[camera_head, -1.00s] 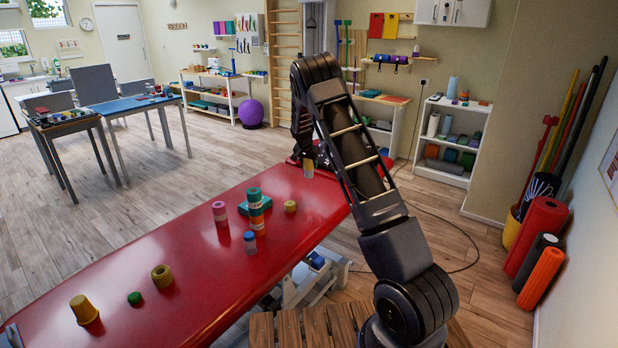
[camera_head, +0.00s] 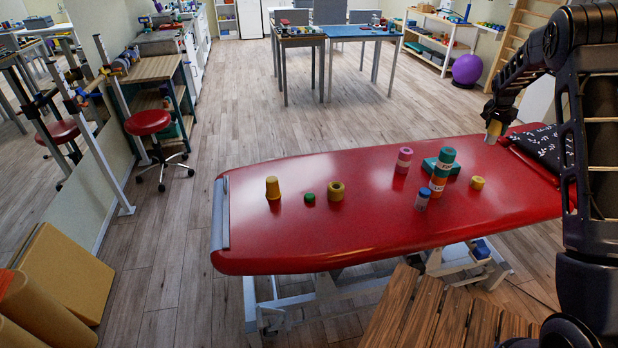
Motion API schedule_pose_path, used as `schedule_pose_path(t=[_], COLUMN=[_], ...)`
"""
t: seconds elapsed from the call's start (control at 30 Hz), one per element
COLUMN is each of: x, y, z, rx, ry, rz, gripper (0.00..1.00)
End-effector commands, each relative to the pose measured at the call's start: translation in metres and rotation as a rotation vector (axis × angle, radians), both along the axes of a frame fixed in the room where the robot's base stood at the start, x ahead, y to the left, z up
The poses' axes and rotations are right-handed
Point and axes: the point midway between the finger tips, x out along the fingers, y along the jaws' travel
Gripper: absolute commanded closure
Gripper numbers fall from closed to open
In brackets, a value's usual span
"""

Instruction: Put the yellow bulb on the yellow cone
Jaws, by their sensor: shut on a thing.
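The yellow cone (camera_head: 273,189), a blunt upside-down cup shape, stands upright near the left end of the red treatment table (camera_head: 300,235). My gripper (camera_head: 493,128) is at the far right edge of the table, pointing down. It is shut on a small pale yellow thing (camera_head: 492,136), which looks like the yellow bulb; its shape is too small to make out. The gripper is far to the right of the cone. I cannot tell whether the held thing touches the table.
A yellow roll (camera_head: 477,183) and dark pillow (camera_head: 541,145) are right. The table's front left is clear.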

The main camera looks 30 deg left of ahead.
Motion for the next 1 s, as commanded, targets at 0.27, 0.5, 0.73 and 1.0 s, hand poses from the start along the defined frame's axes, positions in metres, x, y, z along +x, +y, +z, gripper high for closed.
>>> schedule_pose_path(t=[0.27,0.5,0.73,1.0], x=[-0.026,-0.062,-0.108,-0.173], y=[0.123,0.222,0.313,0.41], z=[0.009,0.017,0.025,0.034], rx=[0.0,0.001,0.0,-0.001], ry=[0.003,0.005,0.006,0.007], rz=[0.183,0.339,0.486,0.657], gripper=[0.81,0.81,0.81,0.81])
